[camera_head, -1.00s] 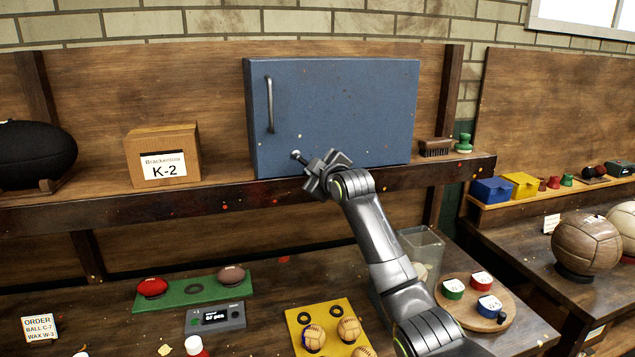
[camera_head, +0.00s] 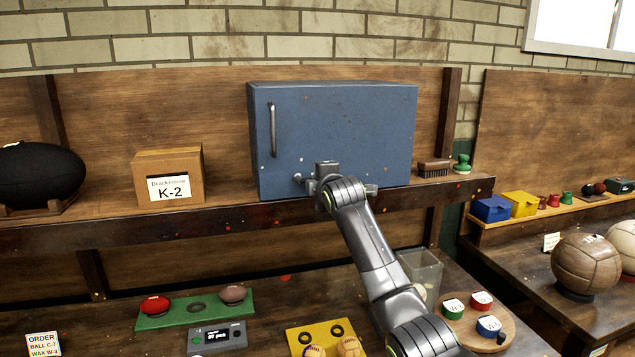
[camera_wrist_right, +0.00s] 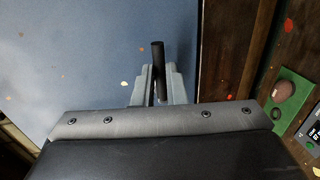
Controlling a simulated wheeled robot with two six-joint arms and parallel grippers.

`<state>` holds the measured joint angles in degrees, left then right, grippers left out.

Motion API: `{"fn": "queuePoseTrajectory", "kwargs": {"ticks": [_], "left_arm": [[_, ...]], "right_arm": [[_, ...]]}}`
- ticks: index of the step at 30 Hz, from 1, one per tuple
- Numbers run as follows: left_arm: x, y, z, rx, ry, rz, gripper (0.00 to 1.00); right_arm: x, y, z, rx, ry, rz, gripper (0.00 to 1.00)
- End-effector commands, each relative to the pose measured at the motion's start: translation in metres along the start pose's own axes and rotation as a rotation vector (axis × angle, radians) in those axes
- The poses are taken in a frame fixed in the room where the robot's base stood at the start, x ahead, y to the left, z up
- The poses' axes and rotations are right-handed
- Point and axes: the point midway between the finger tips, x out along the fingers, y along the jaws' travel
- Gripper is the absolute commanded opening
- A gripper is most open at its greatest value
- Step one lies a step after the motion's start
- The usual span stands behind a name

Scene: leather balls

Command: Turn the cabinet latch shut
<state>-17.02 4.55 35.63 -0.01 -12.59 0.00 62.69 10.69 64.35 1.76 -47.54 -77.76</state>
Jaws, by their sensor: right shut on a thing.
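The blue cabinet (camera_head: 345,130) stands on the shelf with its door closed flat and a dark vertical handle (camera_head: 272,130) at its left. The latch (camera_head: 297,178) sits low on the cabinet front; its left end shows and the rest is hidden behind my right gripper. My right gripper (camera_head: 322,182) is at the cabinet's lower edge. In the right wrist view its two grey fingers (camera_wrist_right: 158,88) are closed around the dark latch lever (camera_wrist_right: 158,58), which sticks out between them. My left gripper is out of view.
A cardboard box marked K-2 (camera_head: 168,175) stands left of the cabinet, with a black ball (camera_head: 40,172) beyond it. A brush (camera_head: 435,168) and a green stamp-like piece (camera_head: 462,164) stand at its right. The shelf edge (camera_head: 200,219) runs just below my gripper.

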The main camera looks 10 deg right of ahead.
Motion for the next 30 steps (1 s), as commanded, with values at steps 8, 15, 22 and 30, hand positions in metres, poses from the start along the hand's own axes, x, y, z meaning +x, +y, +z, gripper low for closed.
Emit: {"fn": "queuePoseTrajectory", "kwargs": {"ticks": [8,15,22,30], "left_arm": [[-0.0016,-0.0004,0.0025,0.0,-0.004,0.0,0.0],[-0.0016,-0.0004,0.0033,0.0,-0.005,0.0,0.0],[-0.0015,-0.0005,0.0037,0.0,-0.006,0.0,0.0],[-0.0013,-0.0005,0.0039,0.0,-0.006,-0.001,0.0]], "right_arm": [[-0.0007,0.0038,-0.0006,-0.031,-0.005,0.006,0.0],[-0.0008,0.004,-0.0002,-0.032,-0.006,0.006,0.0],[-0.0006,0.0033,-0.0001,-0.031,-0.006,0.004,0.33],[-0.0005,0.0017,-0.0003,-0.029,-0.006,0.002,0.33]]}}
